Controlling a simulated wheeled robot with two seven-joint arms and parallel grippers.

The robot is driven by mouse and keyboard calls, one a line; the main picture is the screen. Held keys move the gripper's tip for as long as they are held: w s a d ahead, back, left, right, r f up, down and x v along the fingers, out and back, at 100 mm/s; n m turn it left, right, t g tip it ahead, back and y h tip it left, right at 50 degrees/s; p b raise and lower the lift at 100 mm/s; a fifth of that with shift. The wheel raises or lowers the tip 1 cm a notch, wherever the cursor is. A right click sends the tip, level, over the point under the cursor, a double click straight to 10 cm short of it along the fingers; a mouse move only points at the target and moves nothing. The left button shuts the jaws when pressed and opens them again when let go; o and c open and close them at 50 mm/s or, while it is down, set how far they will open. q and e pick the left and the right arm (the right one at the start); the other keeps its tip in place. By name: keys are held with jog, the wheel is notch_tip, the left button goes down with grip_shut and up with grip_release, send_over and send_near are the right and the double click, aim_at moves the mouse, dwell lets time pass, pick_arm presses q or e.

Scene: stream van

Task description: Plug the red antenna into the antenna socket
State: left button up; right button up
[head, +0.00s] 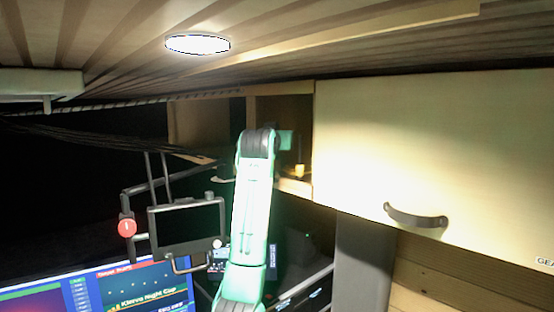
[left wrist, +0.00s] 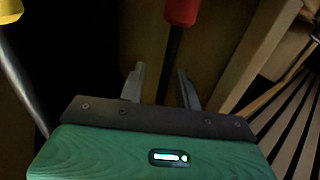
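A black rod with a red sleeve, which looks like the red antenna (left wrist: 181,10), runs between the fingers of my left gripper (left wrist: 160,82) in the left wrist view. The two grey fingers are apart, with a visible gap on the rod's left side, so it does not look clamped. The rod's lower end is hidden behind the gripper's body. In the head view my arm rises to the open cabinet (head: 297,105), and only a teal part of the hand shows there; the fingers are hidden. I cannot make out the antenna socket. My right gripper is not in view.
A small yellow-orange item (head: 299,170) stands in the cabinet. A yellow piece (left wrist: 11,42) on a grey rod shows left in the wrist view. A closed cabinet door (head: 400,150) is to the right. A monitor (head: 188,232) and a red knob (head: 127,228) are lower left.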

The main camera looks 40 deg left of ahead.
pick_arm(q)
jog(key=shift+w+a, duration=0.1)
grip_shut()
jog(key=r+b+v, duration=0.2)
jog(key=b+v, duration=0.4)
jog(key=v, duration=0.3)
jog(key=r+b+v, duration=0.2)
jog(key=b+v, duration=0.3)
jog(key=v, duration=0.4)
jog(key=s+a+n+g+y+p, duration=0.3)
jog(key=a+n+g+y+p, duration=0.1)
jog(key=g, duration=0.6)
jog(key=s+a+r+n+g+y+p, duration=0.1)
jog(key=s+a+n+g+y+p, duration=0.3)
jog(key=a+n+g+p, duration=0.2)
jog(key=shift+s+a+r+n+g+y+p, duration=0.35)
jog(key=shift+a+n+g, duration=0.7)
jog(key=shift+n+g, duration=1.35)
